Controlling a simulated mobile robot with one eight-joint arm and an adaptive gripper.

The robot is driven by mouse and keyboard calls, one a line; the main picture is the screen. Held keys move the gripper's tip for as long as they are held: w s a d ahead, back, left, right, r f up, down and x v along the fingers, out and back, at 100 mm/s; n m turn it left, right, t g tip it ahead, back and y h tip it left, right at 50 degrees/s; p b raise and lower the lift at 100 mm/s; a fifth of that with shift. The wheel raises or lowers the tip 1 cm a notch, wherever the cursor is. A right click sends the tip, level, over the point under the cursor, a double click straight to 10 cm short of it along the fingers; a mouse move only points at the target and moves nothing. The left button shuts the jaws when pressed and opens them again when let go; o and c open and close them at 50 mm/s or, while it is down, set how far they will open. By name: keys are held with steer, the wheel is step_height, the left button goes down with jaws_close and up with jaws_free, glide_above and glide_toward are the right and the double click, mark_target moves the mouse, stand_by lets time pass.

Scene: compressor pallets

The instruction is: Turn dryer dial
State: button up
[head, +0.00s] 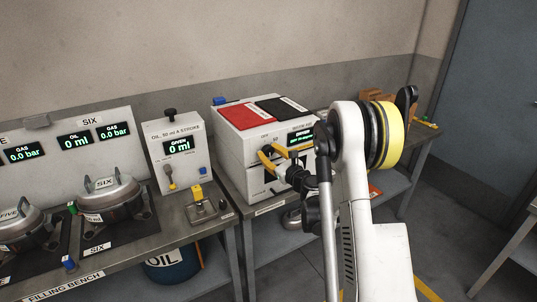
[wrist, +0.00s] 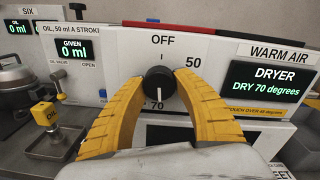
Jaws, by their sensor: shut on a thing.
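The dryer (head: 236,150) is a white box on the bench in the head view. In the wrist view its black dial (wrist: 159,84) sits among the labels OFF, 50 and 70. The dial's white mark points down at 70. The dryer display (wrist: 268,88) reads "DRYER DRY 70 degrees". My gripper (wrist: 160,79) has its two yellow fingers on either side of the dial, shut on it. In the head view my gripper (head: 273,153) is at the dryer's front, and my arm hides part of the box's right side.
An oil station (head: 176,135) with a lever and a small tray (head: 206,211) stands left of the dryer. Lidded pots (head: 107,196) sit further left on the filling bench. Red and black pads (head: 246,116) lie on the dryer's top. A blue door (head: 490,120) is at right.

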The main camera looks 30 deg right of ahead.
steer(key=n+b, duration=0.2)
steer(key=n, duration=0.2)
steer(key=n+b, duration=0.2)
steer(key=n, duration=0.2)
steer(key=shift+n, duration=0.4)
steer(key=n+b, duration=0.1)
steer(key=n, duration=0.3)
steer(key=shift+d+r, duration=0.1)
steer(key=n+b, duration=0.1)
steer(key=n, duration=0.3)
steer(key=shift+r+n, duration=0.1)
steer(key=shift+n, duration=0.3)
steer(key=n+b, duration=0.1)
steer(key=n, duration=0.2)
steer(key=shift+n+h, duration=0.3)
steer(key=n+b, duration=0.1)
steer(key=n, duration=0.3)
steer(key=shift+r, duration=0.1)
steer(key=n, duration=0.4)
steer(key=shift+n, duration=0.4)
steer(key=shift+a+n+b, duration=0.2)
steer(key=shift+n+b, duration=0.3)
steer(key=shift+n, duration=1.4)
